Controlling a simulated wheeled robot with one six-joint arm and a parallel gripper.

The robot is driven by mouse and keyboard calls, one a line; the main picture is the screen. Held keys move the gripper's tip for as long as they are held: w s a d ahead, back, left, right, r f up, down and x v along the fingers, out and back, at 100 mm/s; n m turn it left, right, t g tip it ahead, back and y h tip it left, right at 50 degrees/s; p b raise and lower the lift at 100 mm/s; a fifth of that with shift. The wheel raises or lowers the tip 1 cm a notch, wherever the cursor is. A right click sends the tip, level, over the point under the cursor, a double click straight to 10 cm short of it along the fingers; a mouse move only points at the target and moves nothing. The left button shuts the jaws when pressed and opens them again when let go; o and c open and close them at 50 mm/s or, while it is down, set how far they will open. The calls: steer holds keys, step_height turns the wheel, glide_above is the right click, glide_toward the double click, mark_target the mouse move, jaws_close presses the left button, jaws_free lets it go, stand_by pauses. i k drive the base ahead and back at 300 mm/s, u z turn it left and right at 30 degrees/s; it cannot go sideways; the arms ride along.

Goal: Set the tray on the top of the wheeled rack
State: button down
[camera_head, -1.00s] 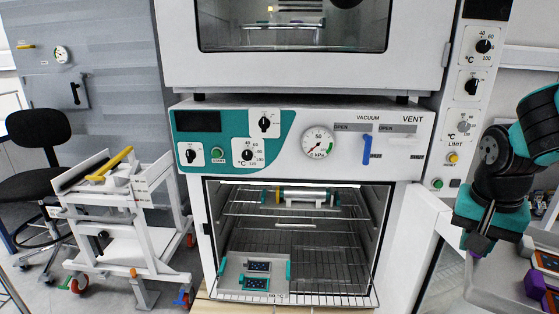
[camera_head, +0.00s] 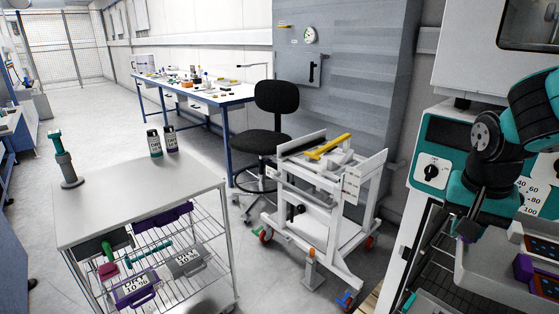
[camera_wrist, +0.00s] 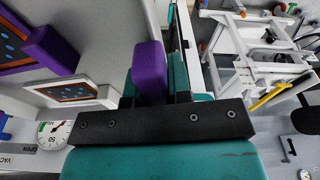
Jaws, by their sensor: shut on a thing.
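The wheeled rack (camera_head: 135,205) stands at the left in the head view, with a flat pale grey top and wire shelves below. My gripper (camera_head: 467,232) is at the right edge, shut on a purple handle (camera_wrist: 149,72) of the grey tray (camera_head: 482,268). The tray is held up at the lower right, in front of the oven, well apart from the rack. It carries framed panels with orange and dark faces (camera_wrist: 72,93) and a purple block (camera_wrist: 52,50). Part of the tray is cut off by the picture edge.
On the rack top stand two small bottles (camera_head: 154,143) and a teal-and-grey upright tool (camera_head: 64,162); its front middle is bare. A white wheeled frame (camera_head: 322,205) with a yellow bar and a black chair (camera_head: 268,118) stand between rack and oven. Open floor lies beyond at left.

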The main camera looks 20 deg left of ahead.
mark_target(140, 190)
steer(key=u, duration=0.7)
steer(key=i, duration=1.55)
steer(key=u, duration=1.15)
steer(key=i, duration=0.95)
steer(key=u, duration=0.65)
